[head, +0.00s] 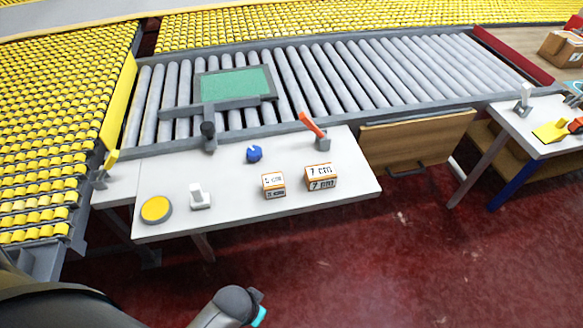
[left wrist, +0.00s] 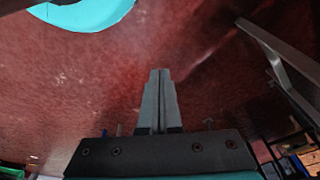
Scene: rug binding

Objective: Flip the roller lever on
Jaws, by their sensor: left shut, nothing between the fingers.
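A red lever (head: 311,124) on a small grey base (head: 322,143) stands at the back edge of the white table, beside the roller conveyor (head: 350,75). It leans up and to the left. A yellow lever (head: 111,160) on a grey base stands at the table's left end, beside the yellow rollers. No label shows which one is the roller lever. My left gripper (left wrist: 159,75) is shut and empty in the left wrist view, with red floor behind it. It is apart from both levers. In the head view only part of my left arm shows, low at the left. My right gripper is out of view.
The white table (head: 235,215) holds a yellow disc (head: 156,209), a grey switch (head: 200,197), a blue part (head: 254,154) and two small boxes (head: 273,185) (head: 321,177). A green-topped frame (head: 230,84) lies on the rollers. The red floor (head: 400,265) in front is clear.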

